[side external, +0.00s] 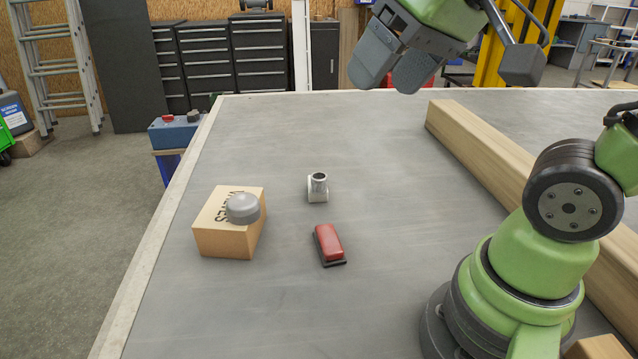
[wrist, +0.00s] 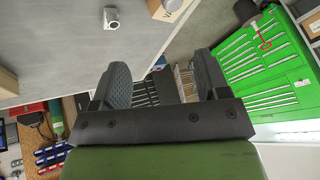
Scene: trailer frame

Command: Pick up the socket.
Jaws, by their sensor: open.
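A small silver metal fitting (side external: 318,188) with a round open top, which I take as the socket, sits on the grey table. It lies between the cardboard box and the wooden beam, nearer the box. It also shows at the top of the wrist view (wrist: 111,19). My gripper (side external: 388,78) is open and empty, high above the far side of the table, well apart from the fitting. Its two grey padded fingers are spread in the wrist view (wrist: 163,78).
A cardboard box (side external: 222,238) stands left of the fitting with a grey rounded cap (side external: 242,208) on it. A red and black block (side external: 329,244) lies in front of the fitting. A long wooden beam (side external: 500,150) lies at right. The table (side external: 270,130) behind the fitting is clear.

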